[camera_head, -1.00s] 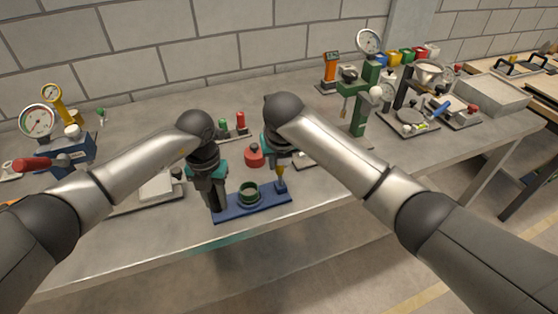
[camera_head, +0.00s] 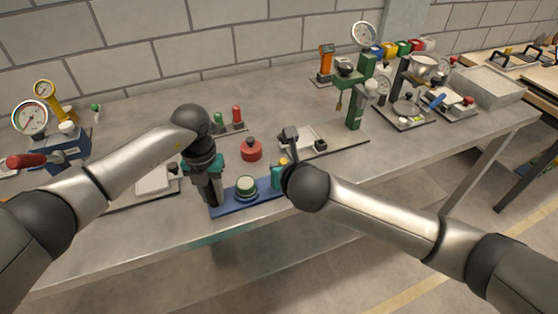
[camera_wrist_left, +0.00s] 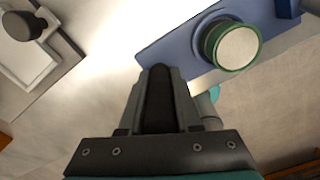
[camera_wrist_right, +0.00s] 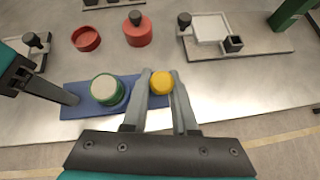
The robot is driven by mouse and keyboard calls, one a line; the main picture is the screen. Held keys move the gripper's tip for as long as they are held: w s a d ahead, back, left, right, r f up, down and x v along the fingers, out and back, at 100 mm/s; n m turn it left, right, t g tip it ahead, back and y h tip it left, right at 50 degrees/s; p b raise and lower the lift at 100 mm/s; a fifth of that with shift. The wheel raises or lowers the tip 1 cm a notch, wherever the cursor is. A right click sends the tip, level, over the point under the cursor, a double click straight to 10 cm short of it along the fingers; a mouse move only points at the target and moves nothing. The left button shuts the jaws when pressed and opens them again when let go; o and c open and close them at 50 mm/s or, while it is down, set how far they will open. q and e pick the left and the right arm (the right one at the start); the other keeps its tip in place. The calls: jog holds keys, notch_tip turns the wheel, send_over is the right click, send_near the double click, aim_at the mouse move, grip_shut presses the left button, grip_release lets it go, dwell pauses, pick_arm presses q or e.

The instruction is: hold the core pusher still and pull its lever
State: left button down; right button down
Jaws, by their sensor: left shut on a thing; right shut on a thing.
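The core pusher has a blue base (camera_head: 228,209) near the table's front edge, with a green ring (camera_head: 241,194) on it. A pale disc (camera_wrist_right: 104,88) fills the ring's top. My right gripper (camera_wrist_right: 160,80) is shut on the lever's yellow knob (camera_wrist_right: 161,83) at the right end. The right hand hides most of the lever in the head view.
A red lidded pot (camera_head: 251,151) stands just behind the pusher. A tray with a pale plate (camera_head: 322,142) lies at the right, and another pale block (camera_head: 156,181) at the left. A green stand (camera_head: 356,105) rises farther right.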

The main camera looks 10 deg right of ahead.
jog(key=shift+s+d+f+t, duration=0.25)
jog(key=shift+s+t, duration=0.15)
jog(key=shift+t, duration=0.35)
jog(key=shift+s+d+f+t, duration=0.1)
jog(key=shift+s+f+t, duration=0.1)
jog(key=shift+s+t, duration=0.4)
pick_arm(q)
jog(key=shift+a, duration=0.1)
pick_arm(e)
jog(key=shift+w+t+y, duration=0.1)
jog(key=shift+t+y, duration=0.15)
jog(key=shift+y, duration=0.15)
pick_arm(q)
jog(key=shift+w, duration=0.1)
pick_arm(e)
jog(key=c, duration=0.7)
grip_release()
jog(key=shift+a, duration=0.1)
jog(key=v, duration=1.2)
